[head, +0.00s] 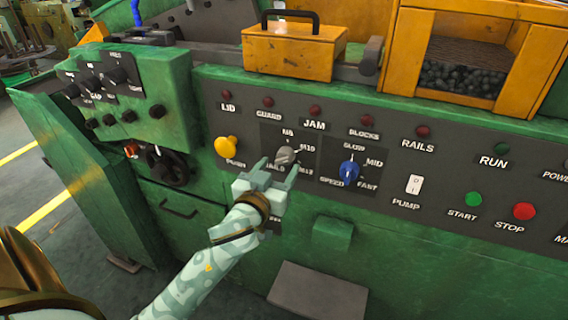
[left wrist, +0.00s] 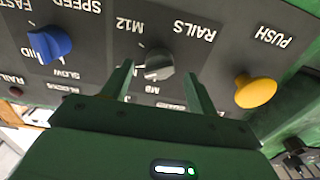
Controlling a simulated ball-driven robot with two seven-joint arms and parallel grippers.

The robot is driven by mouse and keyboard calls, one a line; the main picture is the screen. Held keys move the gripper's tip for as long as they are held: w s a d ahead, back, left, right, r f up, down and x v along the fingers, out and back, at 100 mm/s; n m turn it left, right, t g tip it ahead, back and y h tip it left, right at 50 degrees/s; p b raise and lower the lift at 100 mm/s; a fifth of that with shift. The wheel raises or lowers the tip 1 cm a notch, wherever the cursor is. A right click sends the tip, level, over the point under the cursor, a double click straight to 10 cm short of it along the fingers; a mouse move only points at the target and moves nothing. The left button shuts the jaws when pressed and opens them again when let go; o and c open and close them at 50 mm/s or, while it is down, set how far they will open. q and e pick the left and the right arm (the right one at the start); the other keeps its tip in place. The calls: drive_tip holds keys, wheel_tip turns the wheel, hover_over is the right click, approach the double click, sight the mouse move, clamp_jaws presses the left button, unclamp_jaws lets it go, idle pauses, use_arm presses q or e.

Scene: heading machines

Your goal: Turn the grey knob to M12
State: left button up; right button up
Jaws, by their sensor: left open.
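The grey knob (head: 286,155) sits on a dark panel with the labels M8 above it, M10 and M12 to its right and RAILS at its lower left. It also shows in the left wrist view (left wrist: 158,62), upside down, with M12 at its upper left. I cannot tell surely which label it points at. My left gripper (head: 279,170) is open in front of the knob. In the left wrist view its two fingers (left wrist: 160,79) stand on either side of the knob, with gaps, and do not visibly grip it. My right gripper is out of view.
A yellow push button (head: 227,147) is left of the knob, and a blue knob (head: 349,171) is right of it. Farther right are a white pump switch (head: 414,184), a green start button (head: 473,199) and a red stop button (head: 524,210). A green block (head: 333,232) juts out below.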

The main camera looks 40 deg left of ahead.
sight(282, 163)
use_arm(q)
drive_tip(key=shift+x, duration=1.75)
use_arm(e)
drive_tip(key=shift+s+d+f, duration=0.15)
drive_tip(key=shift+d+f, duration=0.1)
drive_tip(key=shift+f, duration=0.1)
use_arm(q)
drive_tip(key=c, duration=1)
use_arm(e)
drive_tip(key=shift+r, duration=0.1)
